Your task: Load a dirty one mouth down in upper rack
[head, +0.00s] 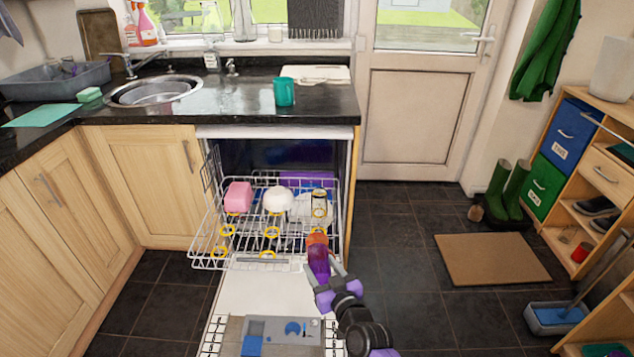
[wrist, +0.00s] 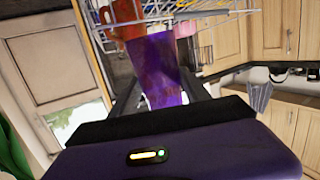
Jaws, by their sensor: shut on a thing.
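My gripper (head: 322,277) is shut on a purple, see-through cup (head: 319,264), at the front right of the pulled-out upper rack (head: 225,262). The purple cup also shows between the fingers in the wrist view (wrist: 155,70). An orange piece (head: 317,241) shows just beyond it, and in the wrist view (wrist: 127,14); I cannot tell whether it touches the cup. The rack holds a pink container (head: 238,197), a white bowl (head: 278,200) and a glass (head: 319,204). A teal mug (head: 284,92) stands on the counter. Which way the held cup's mouth faces is unclear.
The open dishwasher door (head: 275,285) lies below the rack, with a grey-blue object (head: 285,332) at the bottom of view. Yellow rings mark the rack. The sink (head: 155,90) is on the left counter. A brown mat (head: 490,258) lies on the right floor.

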